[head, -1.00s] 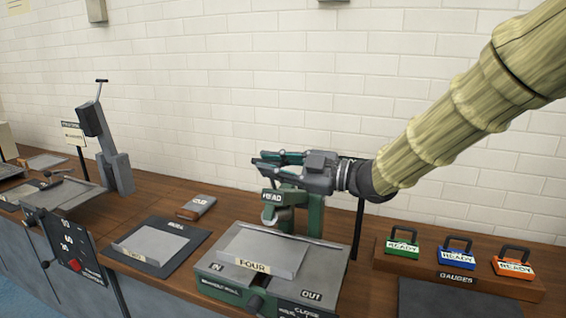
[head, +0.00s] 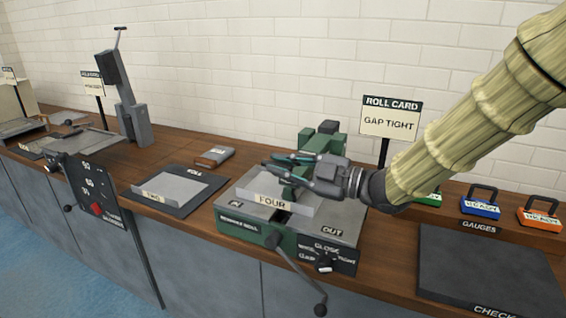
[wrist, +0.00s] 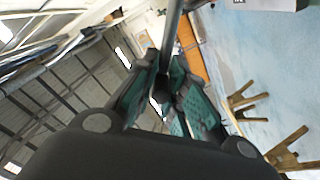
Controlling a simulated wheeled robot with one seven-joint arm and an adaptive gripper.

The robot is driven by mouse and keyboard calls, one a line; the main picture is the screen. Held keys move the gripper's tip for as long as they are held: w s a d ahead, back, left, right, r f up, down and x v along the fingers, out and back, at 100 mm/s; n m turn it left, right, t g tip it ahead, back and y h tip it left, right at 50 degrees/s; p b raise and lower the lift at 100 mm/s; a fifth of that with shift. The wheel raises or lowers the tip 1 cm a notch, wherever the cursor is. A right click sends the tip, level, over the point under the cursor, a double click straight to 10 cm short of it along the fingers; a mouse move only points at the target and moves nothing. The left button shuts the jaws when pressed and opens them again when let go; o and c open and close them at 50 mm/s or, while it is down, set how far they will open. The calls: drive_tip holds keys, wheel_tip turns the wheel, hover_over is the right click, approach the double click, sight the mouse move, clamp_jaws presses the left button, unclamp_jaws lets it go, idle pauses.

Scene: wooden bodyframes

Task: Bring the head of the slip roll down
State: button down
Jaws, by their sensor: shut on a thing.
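The green slip roll (head: 246,231) stands on the bench with grey plates marked IN and OUT. A bent sheet marked FOUR (head: 300,207) lies on it. The green head (head: 293,190) is low over the sheet, mostly hidden by my gripper (head: 276,165). A green post (head: 322,141) rises behind it. A crank handle (head: 300,276) hangs at the front. In the wrist view, my gripper's fingers (wrist: 165,95) close around a dark bar (wrist: 172,35), which appears to belong to the head; the exact contact is unclear.
A roll card (head: 391,116) reading GAP TIGHT stands behind the slip roll. Padlock-shaped gauges (head: 481,200) and a dark check plate (head: 490,268) are at right. A sheet marked TWO (head: 172,188) and another machine (head: 124,100) are at left.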

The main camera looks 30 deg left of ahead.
drive_tip(key=shift+s+d+f, duration=0.1)
drive_tip(key=shift+s+f, duration=0.15)
drive_tip(key=shift+f, duration=0.75)
drive_tip(key=c, duration=1.5)
unclamp_jaws()
drive_tip(key=shift+d, duration=0.1)
drive_tip(key=shift+o, duration=0.2)
drive_tip(key=shift+w, duration=0.1)
drive_tip(key=shift+r, duration=0.35)
drive_tip(key=shift+w+d, duration=0.1)
drive_tip(key=shift+d, duration=0.25)
drive_tip(key=d, duration=1.1)
drive_tip(key=shift+w, duration=0.2)
